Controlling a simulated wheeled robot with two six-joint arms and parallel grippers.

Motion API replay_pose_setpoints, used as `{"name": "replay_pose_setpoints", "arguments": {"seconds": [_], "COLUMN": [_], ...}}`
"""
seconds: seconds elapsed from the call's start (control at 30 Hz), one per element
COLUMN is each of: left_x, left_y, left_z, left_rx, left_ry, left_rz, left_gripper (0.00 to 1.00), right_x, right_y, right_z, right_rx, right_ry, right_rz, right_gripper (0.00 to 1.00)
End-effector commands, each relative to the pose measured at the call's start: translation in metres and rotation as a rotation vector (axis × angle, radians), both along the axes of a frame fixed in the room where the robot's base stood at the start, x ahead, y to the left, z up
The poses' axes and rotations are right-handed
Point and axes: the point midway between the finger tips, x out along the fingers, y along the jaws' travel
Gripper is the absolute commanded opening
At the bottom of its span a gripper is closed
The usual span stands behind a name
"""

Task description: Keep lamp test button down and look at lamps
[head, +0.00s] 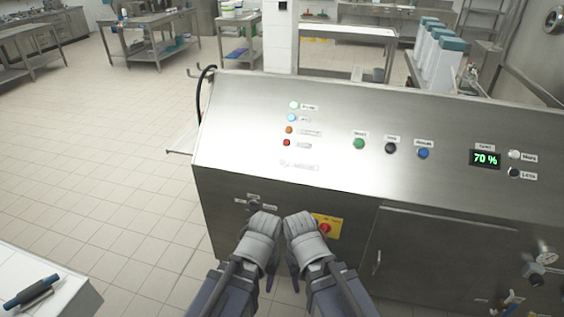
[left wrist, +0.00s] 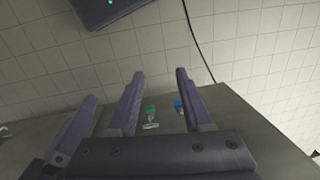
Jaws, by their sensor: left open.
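The steel control panel (head: 240,135) carries a column of lamps: pale green (head: 294,104), light blue (head: 291,117), orange (head: 289,130) and red (head: 286,142). The top two look bright, the lower two duller. To their right are a green button (head: 358,144), a black button (head: 390,148) and a blue button (head: 423,153). Their labels are too small to read, so I cannot tell which is lamp test. My left gripper (head: 262,225) is low in front of the cabinet, apart from the buttons; its open, empty fingers show in the left wrist view (left wrist: 160,75). My right gripper (head: 298,225) is beside it, fingers unclear.
A red knob on a yellow plate (head: 325,229) and a small dark switch (head: 253,205) sit on the cabinet front, close to my grippers. A display (head: 485,159) reads 70 %. White (head: 514,154) and black (head: 513,172) buttons are right of it. Tiled floor lies open at left.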

Motion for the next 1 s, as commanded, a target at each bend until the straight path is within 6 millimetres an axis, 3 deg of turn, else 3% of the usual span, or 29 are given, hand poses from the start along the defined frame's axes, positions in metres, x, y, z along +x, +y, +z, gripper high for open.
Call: {"name": "replay_pose_setpoints", "arguments": {"seconds": [0.23,0.67,1.0], "left_x": [0.0,0.0,0.0], "left_y": [0.0,0.0,0.0], "left_z": [0.0,0.0,0.0], "left_rx": [0.0,0.0,0.0], "left_ry": [0.0,0.0,0.0], "left_rz": [0.0,0.0,0.0], "left_gripper": [0.48,0.0,0.0], "right_x": [0.0,0.0,0.0], "right_y": [0.0,0.0,0.0], "right_z": [0.0,0.0,0.0], "right_rx": [0.0,0.0,0.0], "right_ry": [0.0,0.0,0.0], "right_rz": [0.0,0.0,0.0], "right_gripper": [0.5,0.5,0.5]}}
